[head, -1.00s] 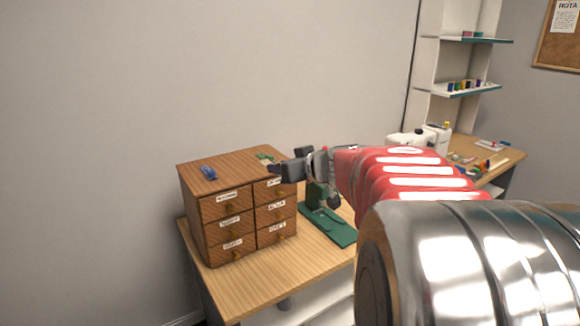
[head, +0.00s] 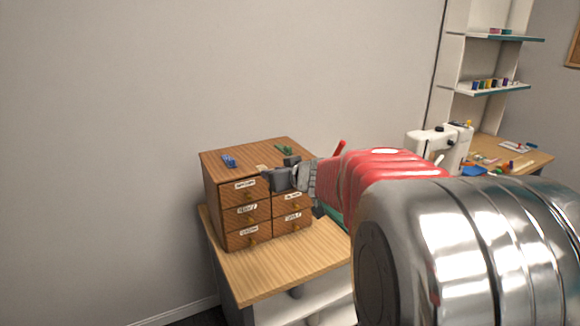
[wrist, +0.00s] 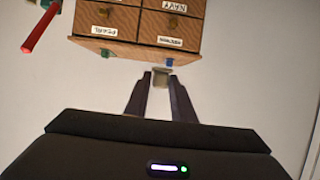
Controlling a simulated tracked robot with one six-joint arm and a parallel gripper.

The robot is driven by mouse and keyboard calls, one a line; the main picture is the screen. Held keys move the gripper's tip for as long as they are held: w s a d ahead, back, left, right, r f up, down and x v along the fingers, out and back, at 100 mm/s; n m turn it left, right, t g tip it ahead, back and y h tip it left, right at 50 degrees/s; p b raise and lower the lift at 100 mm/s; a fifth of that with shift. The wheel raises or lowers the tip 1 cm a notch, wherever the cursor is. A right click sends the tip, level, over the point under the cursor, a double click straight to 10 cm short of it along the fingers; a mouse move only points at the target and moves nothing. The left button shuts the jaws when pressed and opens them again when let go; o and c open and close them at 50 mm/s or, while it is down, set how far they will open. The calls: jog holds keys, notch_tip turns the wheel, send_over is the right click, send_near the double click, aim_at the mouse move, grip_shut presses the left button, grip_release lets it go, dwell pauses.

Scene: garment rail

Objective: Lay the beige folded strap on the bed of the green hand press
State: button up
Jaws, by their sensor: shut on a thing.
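The beige folded strap (head: 262,168) is a small piece at the tips of my gripper (head: 270,174), seen against the front top edge of the wooden drawer cabinet. In the wrist view the strap (wrist: 162,77) sits between the two dark fingertips, and my gripper (wrist: 160,80) is shut on it. The green hand press is mostly hidden behind my arm in the head view. Its red lever (head: 339,148) sticks up above the arm, and a sliver of green base (head: 332,214) shows below. The press bed is hidden. The red lever (wrist: 45,22) also shows in the wrist view.
The drawer cabinet (head: 236,212) stands on a wooden table (head: 280,272), with a blue item (head: 229,160) and a green item (head: 284,149) on top. Bare table lies in front of it. A second table (head: 520,160) and wall shelves (head: 490,88) are at the right.

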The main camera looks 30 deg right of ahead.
jog(key=a+f, duration=1.9)
jog(key=a, duration=0.2)
jog(key=shift+s+a+r, duration=0.1)
jog(key=shift+a, duration=0.05)
